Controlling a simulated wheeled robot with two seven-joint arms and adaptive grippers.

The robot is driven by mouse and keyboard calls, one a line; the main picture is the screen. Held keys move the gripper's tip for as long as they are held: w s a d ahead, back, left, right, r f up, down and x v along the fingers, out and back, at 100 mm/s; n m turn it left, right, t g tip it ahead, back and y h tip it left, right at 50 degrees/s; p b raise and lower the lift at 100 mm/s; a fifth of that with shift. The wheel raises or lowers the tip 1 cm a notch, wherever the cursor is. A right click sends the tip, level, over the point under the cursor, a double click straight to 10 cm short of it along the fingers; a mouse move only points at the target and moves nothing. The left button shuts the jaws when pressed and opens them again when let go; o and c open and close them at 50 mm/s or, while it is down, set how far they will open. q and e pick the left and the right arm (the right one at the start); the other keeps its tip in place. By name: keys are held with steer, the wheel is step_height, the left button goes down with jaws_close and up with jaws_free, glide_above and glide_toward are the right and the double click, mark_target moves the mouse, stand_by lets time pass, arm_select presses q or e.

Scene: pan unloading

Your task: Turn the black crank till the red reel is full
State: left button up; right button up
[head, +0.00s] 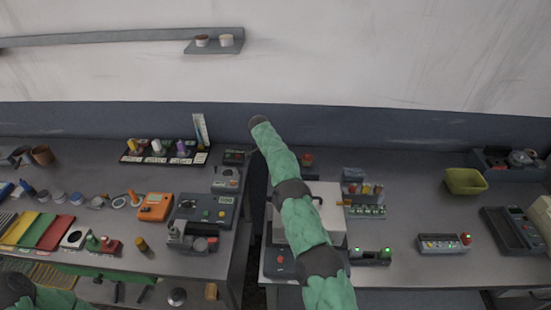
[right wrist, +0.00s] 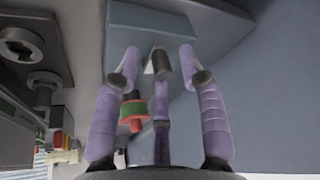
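My right arm, in a green sleeve, crosses the head view from the bottom, and its gripper cannot be made out there. In the right wrist view my right gripper (right wrist: 160,60) has its purple fingers spread apart. A dark grey cylinder (right wrist: 161,65) shows between the fingertips with gaps on both sides; I cannot tell whether it is the crank's handle. A round red and green piece (right wrist: 133,112) shows beside the left finger. I cannot pick out the black crank or red reel for certain. Part of my left arm shows at the bottom left; its gripper does not.
Several coloured spools stand on a black rack (head: 130,158) at the back left. An orange device (head: 155,207) and a grey machine (head: 226,205) sit near the left table's right end. A white box (head: 327,205) is partly behind my arm. A yellow-green bin (head: 465,181) stands right.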

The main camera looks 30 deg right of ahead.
steer(key=v, duration=1.2)
stand_by(0.5)
